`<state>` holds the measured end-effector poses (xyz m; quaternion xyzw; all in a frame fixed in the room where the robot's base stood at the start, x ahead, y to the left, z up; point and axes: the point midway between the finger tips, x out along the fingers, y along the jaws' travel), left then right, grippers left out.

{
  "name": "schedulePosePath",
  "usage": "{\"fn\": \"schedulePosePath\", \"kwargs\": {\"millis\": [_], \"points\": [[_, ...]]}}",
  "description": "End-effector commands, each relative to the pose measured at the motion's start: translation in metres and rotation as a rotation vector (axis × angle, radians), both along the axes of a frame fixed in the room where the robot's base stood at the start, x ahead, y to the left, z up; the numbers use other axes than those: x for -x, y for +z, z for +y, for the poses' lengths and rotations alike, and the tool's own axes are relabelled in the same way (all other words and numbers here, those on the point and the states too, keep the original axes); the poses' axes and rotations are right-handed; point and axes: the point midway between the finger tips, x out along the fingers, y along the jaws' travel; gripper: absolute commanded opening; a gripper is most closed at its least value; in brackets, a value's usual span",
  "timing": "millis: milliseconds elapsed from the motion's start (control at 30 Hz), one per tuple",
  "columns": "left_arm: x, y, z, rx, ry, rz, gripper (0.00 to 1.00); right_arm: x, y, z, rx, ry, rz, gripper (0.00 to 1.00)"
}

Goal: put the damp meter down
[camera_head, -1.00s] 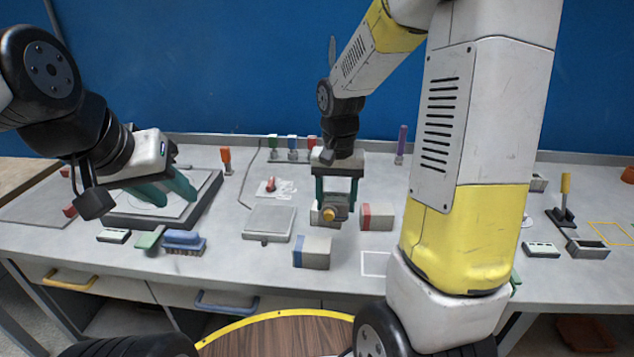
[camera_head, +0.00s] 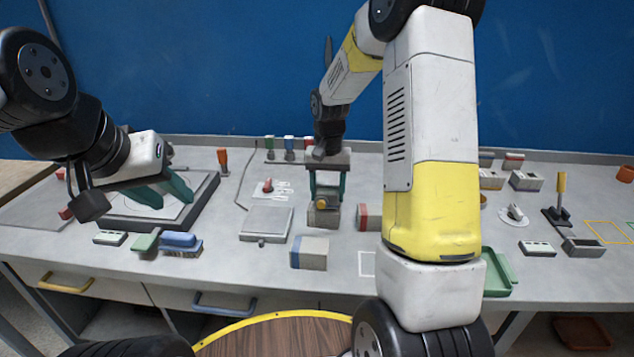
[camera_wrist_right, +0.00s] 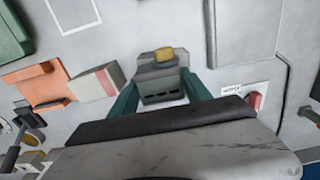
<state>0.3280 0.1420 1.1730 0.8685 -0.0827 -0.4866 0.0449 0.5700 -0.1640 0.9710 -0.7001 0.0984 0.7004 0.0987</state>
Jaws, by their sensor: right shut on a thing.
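My right gripper (camera_head: 327,196) has teal fingers shut on the damp meter, a small grey device with a yellow knob (camera_head: 321,204). In the right wrist view the damp meter (camera_wrist_right: 158,74) sits between the fingers, with a row of dark slots on its near side.
A blue-banded block (camera_head: 311,253), a red-ended block (camera_head: 368,216) and a flat grey plate (camera_head: 266,224) lie nearby. A white outlined rectangle (camera_head: 367,263) marks the bench. My right arm hides part of the bench; a green tray (camera_head: 498,272) shows beside it.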

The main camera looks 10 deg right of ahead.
Motion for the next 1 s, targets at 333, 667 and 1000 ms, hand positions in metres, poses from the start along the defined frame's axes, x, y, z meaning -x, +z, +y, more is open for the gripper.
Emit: {"fn": "schedulePosePath", "kwargs": {"millis": [333, 667, 1000], "points": [[0.000, 0.000, 0.000, 0.000, 0.000, 0.000, 0.36, 0.000, -0.003, 0.000, 0.000, 0.000, 0.000, 0.78], [0.000, 0.000, 0.000, 0.000, 0.000, 0.000, 0.36, 0.000, 0.000, 0.000, 0.000, 0.000, -0.001, 0.78], [0.000, 0.000, 0.000, 0.000, 0.000, 0.000, 0.36, -0.001, 0.057, 0.000, -0.001, -0.002, -0.005, 0.78]]}}
